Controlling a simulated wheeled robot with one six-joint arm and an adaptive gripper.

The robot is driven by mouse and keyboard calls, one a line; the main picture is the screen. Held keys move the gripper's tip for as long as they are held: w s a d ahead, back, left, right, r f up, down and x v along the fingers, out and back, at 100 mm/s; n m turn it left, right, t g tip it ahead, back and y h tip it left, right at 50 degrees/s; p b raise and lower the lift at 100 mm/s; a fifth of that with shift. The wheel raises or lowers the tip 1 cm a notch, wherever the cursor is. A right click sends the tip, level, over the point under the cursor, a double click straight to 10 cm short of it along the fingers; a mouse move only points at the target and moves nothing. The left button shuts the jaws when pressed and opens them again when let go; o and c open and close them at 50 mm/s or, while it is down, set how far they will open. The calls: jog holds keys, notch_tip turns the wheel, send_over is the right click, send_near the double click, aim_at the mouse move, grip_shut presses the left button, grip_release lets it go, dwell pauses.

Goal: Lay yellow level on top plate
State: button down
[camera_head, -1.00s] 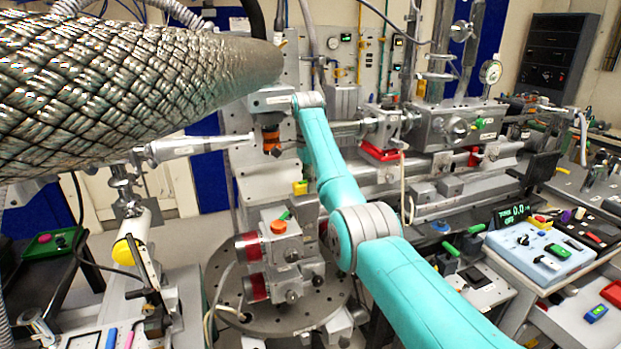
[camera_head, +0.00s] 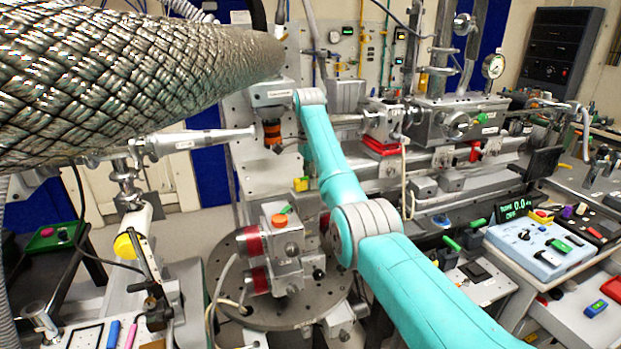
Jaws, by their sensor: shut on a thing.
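The grey stage unit (camera_head: 292,258), with red cylinders and an orange knob (camera_head: 280,221), stands on a round drilled plate (camera_head: 235,312). I cannot make out which surface is the top plate.
A braided hose (camera_head: 130,80) crosses the upper left. A labelled collimator housing (camera_head: 270,95) hangs left of my wrist. A beam pipe (camera_head: 205,140) runs in from the left. A blue-white control box (camera_head: 540,248) stands at right. Cables (camera_head: 212,310) hang beside the round plate.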

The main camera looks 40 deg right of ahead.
jog(key=shift+f, duration=0.2)
jog(key=c, duration=0.7)
grip_release()
